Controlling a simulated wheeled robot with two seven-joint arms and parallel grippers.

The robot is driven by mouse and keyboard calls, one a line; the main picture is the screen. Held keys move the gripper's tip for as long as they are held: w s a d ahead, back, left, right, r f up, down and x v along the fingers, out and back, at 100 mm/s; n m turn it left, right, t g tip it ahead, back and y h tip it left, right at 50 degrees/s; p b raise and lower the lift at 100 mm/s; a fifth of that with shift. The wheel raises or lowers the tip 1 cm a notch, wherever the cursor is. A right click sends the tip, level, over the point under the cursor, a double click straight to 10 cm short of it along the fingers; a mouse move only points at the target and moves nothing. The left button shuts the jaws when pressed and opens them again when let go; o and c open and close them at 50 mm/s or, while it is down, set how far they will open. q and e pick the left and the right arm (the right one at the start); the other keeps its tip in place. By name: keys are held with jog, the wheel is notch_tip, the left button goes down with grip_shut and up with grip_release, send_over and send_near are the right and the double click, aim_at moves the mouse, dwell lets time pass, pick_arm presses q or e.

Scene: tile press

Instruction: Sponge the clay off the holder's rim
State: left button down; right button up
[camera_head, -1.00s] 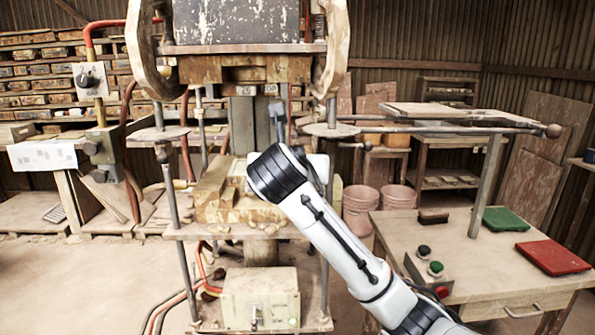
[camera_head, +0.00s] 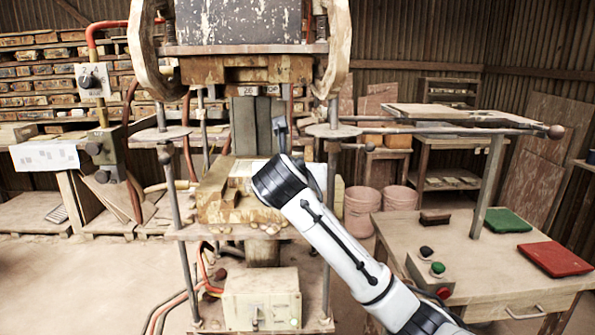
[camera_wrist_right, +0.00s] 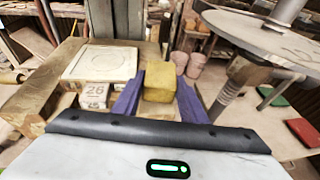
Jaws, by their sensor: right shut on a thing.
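The holder, a pale square block with a round mark on top and "26" on its front, shows in the right wrist view (camera_wrist_right: 101,64). In the head view its pale top (camera_head: 243,168) sits on the press bed, partly behind my right wrist. My right gripper (camera_wrist_right: 160,85) is shut on a yellow sponge (camera_wrist_right: 159,80), held just right of the holder in the wrist view. I cannot tell whether the sponge touches the rim. Clay on the rim is not clear to make out. In the head view my wrist hides the gripper and sponge. My left gripper is not in view.
The press head (camera_head: 245,70) hangs above the bed, with steel posts (camera_head: 172,190) at its sides. A side table on the right holds a green pad (camera_head: 507,220), a red pad (camera_head: 556,259) and a button box (camera_head: 428,270). Pink buckets (camera_head: 360,212) stand behind.

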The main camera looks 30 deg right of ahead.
jog(key=shift+f, duration=0.45)
dwell(0.7)
jog(key=shift+w+d, duration=0.3)
jog(key=shift+w, duration=0.2)
jog(key=shift+w+d, duration=0.1)
jog(key=shift+w+d, duration=0.25)
jog(key=shift+w, duration=0.3)
jog(key=shift+w+d, duration=0.3)
jog(key=shift+w, duration=0.3)
jog(key=shift+d, duration=0.1)
